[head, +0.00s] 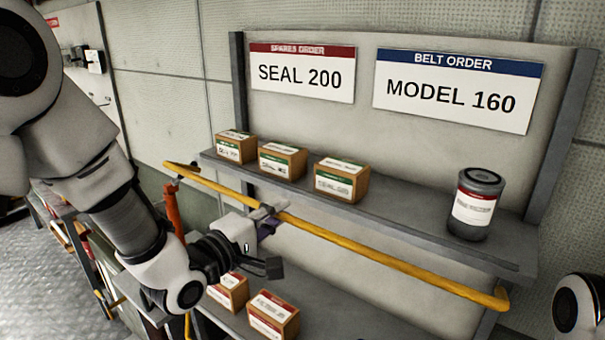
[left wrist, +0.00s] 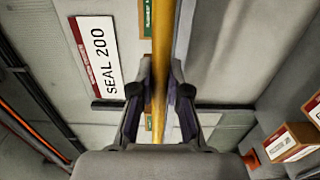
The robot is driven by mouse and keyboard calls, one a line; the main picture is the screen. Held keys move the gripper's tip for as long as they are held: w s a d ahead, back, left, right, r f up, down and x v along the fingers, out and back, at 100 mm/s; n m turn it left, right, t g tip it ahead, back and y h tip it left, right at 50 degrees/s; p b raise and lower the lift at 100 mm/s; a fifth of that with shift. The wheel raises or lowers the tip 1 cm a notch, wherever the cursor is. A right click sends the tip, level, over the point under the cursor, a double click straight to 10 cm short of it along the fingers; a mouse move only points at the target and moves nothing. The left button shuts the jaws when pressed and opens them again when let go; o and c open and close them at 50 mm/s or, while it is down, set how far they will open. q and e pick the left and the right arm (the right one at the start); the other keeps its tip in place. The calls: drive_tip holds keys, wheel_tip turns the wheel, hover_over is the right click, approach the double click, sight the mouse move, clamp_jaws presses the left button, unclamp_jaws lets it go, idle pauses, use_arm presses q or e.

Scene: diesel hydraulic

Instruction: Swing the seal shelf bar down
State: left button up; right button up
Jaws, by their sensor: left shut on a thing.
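The yellow seal shelf bar (head: 375,253) runs across the front of the upper shelf (head: 400,220), just below its front edge in the head view. Its bent ends show at the far left and at the lower right. My left gripper (head: 268,218) is shut on the bar left of its middle. In the left wrist view the bar (left wrist: 158,45) passes between the two fingers (left wrist: 160,95). Parts of the bar are hidden by the fingers. My right gripper is out of view.
Three boxes, including one labelled SEAL 200 (head: 341,181), and a dark canister (head: 475,205) stand on the upper shelf. More boxes (head: 272,316) sit on the lower shelf. A red-orange post (head: 173,208) stands near the bar's left end. Signs (head: 302,72) hang behind.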

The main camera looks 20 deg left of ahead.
use_arm(q)
drive_tip(key=shift+s+a+f+b, duration=0.1)
drive_tip(key=shift+s+f+b, duration=0.1)
drive_tip(key=shift+f+b, duration=0.4)
drive_tip(key=shift+s+a+f+b, duration=0.1)
drive_tip(key=shift+s+f+b, duration=0.05)
drive_tip(key=shift+f+b, duration=0.45)
drive_tip(key=shift+s+a+f+b, duration=0.1)
drive_tip(key=shift+s+f+b, duration=0.1)
drive_tip(key=shift+f+b, duration=0.35)
drive_tip(key=shift+f, duration=0.1)
wheel_tip(320, 180, down, 7)
drive_tip(key=b, duration=0.6)
drive_tip(key=shift+s+f, duration=0.15)
drive_tip(key=shift+s, duration=0.15)
drive_tip(key=shift+a, duration=0.1)
